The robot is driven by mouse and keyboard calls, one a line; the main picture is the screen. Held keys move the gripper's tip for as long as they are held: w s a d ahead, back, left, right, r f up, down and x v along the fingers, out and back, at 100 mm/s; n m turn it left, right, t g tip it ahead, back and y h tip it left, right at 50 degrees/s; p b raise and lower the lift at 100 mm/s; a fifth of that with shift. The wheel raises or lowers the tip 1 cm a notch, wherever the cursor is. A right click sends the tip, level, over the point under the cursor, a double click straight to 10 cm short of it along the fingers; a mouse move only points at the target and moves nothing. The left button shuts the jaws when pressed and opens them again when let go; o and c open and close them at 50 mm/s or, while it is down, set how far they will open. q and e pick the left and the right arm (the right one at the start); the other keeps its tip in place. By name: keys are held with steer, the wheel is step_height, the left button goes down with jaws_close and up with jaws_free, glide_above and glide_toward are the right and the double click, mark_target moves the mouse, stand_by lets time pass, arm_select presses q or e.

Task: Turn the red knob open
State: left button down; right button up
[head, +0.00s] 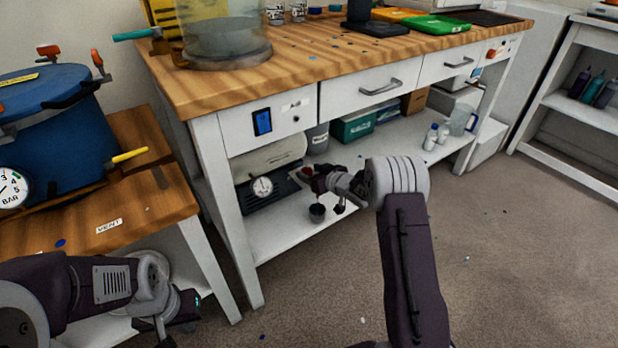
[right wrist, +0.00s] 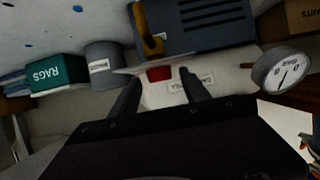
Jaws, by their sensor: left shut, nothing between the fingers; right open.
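In the head view my right gripper (head: 318,182) reaches under the workbench in front of the pump, and largely hides the knob there. My left gripper (head: 180,312) is at the lower left beside the low wooden table, shut and empty, its fingertips partly hidden.
A pressure gauge (head: 262,187) sits at the pump, left of my right gripper. A yellow handle (right wrist: 148,30) is close to the knob. A teal RAGS box (head: 352,127) and grey container (head: 317,137) stand on the lower shelf. A blue pressure pot (head: 60,130) stands at left.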

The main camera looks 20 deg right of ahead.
steer(key=shift+w+a+f, duration=0.15)
steer(key=shift+w+a, duration=0.05)
steer(key=shift+w, duration=0.25)
